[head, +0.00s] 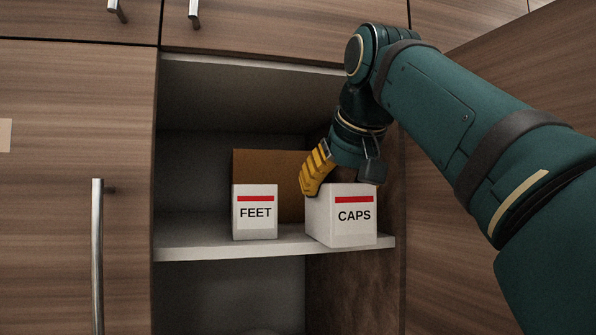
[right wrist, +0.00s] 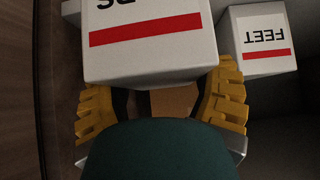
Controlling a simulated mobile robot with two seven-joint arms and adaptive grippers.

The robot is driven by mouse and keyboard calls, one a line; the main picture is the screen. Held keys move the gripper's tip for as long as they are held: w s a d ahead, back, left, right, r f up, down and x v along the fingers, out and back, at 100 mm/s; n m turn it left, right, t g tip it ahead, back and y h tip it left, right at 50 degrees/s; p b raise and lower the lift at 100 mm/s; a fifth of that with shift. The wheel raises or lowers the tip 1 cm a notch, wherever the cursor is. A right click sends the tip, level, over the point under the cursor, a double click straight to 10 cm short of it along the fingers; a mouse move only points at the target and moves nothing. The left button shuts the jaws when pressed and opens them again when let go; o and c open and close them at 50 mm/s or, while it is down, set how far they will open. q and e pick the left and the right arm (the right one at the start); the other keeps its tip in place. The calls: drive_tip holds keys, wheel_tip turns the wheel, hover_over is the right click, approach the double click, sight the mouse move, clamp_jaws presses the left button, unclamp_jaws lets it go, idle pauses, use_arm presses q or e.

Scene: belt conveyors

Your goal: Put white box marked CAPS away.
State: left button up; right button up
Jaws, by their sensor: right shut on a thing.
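The white box marked CAPS (head: 341,230) is at the right front of the cabinet shelf (head: 200,248), upright, with its label facing out. My right gripper (head: 338,182) reaches in from the right and is shut on the CAPS box from above and behind its front face. In the right wrist view, the CAPS box (right wrist: 150,65) fills the upper middle, between the yellow fingers (right wrist: 160,95). I cannot tell whether its underside fully touches the shelf. My left gripper is not in view.
A white box marked FEET (head: 255,222) stands on the shelf just left of the CAPS box, with a small gap. A brown box (head: 268,165) is behind it. The shelf's left part is bare. The cabinet side wall is close on the right.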

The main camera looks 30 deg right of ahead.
drive_tip(key=w+p, duration=0.2)
drive_tip(key=w+d, duration=0.1)
drive_tip(key=w, duration=0.1)
drive_tip(key=shift+w+r+p, duration=0.1)
drive_tip(key=shift+r+p, duration=0.15)
drive_tip(key=shift+p, duration=0.15)
drive_tip(key=shift+w+d+f, duration=0.15)
drive_tip(key=shift+w, duration=0.35)
drive_tip(key=w+p, duration=0.3)
drive_tip(key=shift+d, duration=0.4)
drive_tip(key=shift+w, duration=0.25)
drive_tip(key=shift+w+f+p, duration=0.1)
drive_tip(key=shift+f+p, duration=0.05)
drive_tip(key=shift+p, duration=0.15)
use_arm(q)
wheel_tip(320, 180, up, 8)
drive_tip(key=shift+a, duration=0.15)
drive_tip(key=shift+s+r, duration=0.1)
use_arm(e)
drive_tip(key=o, duration=1.3)
drive_tip(key=shift+f, duration=0.1)
